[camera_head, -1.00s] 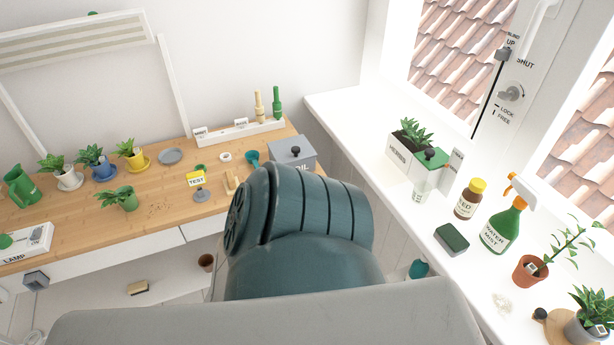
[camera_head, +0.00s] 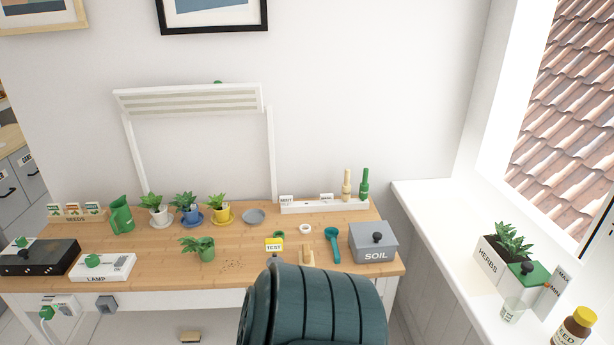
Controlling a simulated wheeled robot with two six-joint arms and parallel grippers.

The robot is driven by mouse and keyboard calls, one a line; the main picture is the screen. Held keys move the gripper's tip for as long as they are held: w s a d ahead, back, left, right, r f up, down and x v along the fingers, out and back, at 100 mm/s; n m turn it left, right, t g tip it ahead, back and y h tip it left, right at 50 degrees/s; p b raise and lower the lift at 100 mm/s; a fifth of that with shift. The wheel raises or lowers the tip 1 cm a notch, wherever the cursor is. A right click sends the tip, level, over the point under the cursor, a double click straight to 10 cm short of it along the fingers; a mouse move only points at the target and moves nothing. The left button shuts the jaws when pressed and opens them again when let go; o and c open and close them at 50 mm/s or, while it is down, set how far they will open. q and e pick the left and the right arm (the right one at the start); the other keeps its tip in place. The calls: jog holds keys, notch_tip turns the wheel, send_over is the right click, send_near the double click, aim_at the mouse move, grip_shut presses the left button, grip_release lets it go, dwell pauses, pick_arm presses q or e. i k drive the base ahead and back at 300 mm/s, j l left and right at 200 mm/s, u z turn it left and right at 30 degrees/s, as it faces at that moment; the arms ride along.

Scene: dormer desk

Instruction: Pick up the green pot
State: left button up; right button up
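The green pot (camera_head: 206,251) holds a small leafy plant and sits near the front middle of the wooden desk (camera_head: 330,219). A dark teal rounded part of my own body covers the bottom middle of the view, right of the pot. Neither of my grippers shows.
White (camera_head: 157,211), blue (camera_head: 190,213) and yellow (camera_head: 220,210) pots stand behind the green pot, with an empty grey saucer (camera_head: 254,216).

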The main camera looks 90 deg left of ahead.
aim_at(205, 247)
jog(key=u, duration=2.1)
